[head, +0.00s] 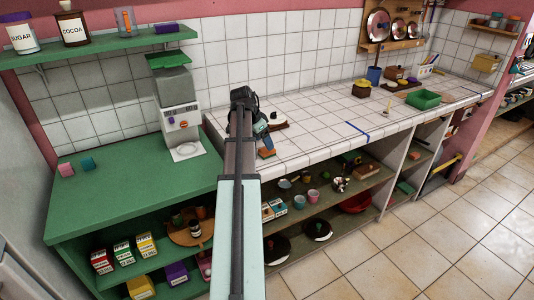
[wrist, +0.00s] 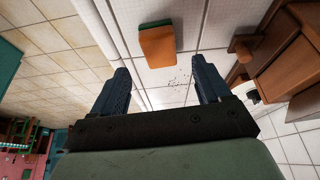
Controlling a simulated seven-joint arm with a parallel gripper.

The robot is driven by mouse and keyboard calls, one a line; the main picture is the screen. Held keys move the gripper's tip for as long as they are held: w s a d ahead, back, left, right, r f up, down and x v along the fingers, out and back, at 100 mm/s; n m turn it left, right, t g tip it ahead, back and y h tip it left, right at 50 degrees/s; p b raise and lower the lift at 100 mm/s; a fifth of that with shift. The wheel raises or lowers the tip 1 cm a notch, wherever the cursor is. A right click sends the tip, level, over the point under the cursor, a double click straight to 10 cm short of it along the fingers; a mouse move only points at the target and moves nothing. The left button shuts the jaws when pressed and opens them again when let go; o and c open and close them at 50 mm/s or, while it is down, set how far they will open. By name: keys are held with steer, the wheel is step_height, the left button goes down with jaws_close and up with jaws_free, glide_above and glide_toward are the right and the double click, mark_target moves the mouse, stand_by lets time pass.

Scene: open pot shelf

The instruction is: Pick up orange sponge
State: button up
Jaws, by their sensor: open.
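The orange sponge (wrist: 158,47), with a green layer along one edge, lies on the white tiled counter in the wrist view. It also shows in the head view (head: 267,154), near the counter's front edge. My gripper (wrist: 161,78) is open and empty, with its two dark blue fingers apart. In the wrist view the sponge shows beyond the fingertips, roughly in line with the gap between them. In the head view my gripper (head: 263,135) is close to the sponge, and my arm hides part of the counter to its left.
A brown wooden object (wrist: 290,60) stands to the right in the wrist view. Dark specks lie on the tiles near the sponge.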

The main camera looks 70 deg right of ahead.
steer(key=x, duration=0.4)
steer(key=shift+d+f, duration=0.1)
steer(key=shift+f, duration=0.3)
steer(key=c, duration=1.1)
steer(key=shift+r, duration=5.05)
